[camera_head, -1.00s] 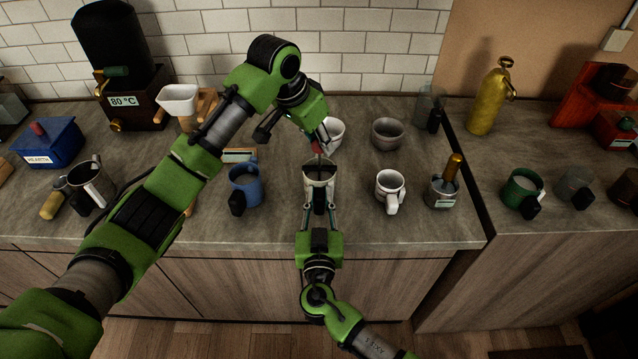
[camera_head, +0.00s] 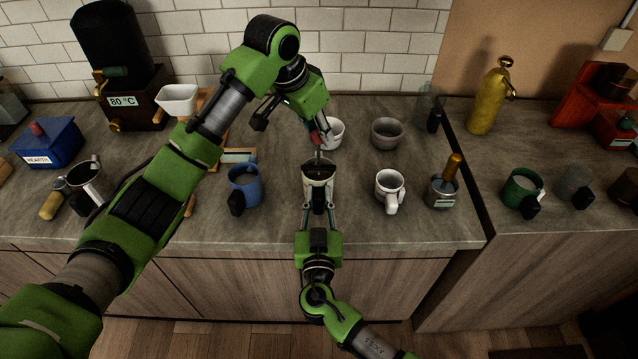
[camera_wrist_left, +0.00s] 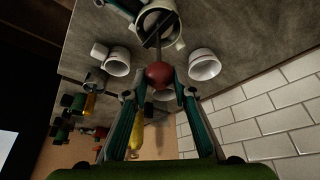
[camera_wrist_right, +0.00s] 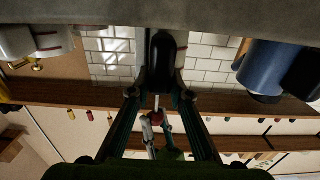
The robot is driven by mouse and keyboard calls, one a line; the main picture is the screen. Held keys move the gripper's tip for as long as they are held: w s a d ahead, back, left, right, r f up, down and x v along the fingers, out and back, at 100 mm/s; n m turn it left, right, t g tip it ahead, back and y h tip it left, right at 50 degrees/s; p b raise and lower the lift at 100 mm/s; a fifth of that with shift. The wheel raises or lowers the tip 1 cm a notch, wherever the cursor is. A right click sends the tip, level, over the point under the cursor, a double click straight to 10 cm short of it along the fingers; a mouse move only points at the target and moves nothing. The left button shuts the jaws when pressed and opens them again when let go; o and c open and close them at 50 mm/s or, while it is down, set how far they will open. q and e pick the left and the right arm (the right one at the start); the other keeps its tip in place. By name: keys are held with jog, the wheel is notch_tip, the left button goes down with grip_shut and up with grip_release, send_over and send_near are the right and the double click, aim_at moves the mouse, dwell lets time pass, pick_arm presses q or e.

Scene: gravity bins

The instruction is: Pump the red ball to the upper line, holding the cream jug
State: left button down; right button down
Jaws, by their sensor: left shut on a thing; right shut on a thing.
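The cream jug (camera_head: 306,190) stands upright at the front middle of the counter in the head view, its inside dark. A thin rod rises from its mouth to the red ball (camera_wrist_left: 158,75). My left gripper (camera_head: 320,135) is shut on the red ball above the jug; its fingers partly hide the ball in the head view. My right gripper (camera_head: 318,208) is shut on the jug's black handle (camera_wrist_right: 166,55) from the front. The jug's mouth shows in the left wrist view (camera_wrist_left: 176,22). I cannot make out the upper line clearly.
A blue mug (camera_head: 247,185) stands left of the jug and a white mug (camera_head: 390,186) right of it. A white cup (camera_head: 334,132) stands close behind, beside my left gripper. A grey bowl (camera_head: 387,133) is at back right. Bare counter lies between them.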

pick_arm(q)
jog(key=c, duration=1.5)
grip_release()
jog(key=shift+r, duration=0.1)
jog(key=v, duration=1.2)
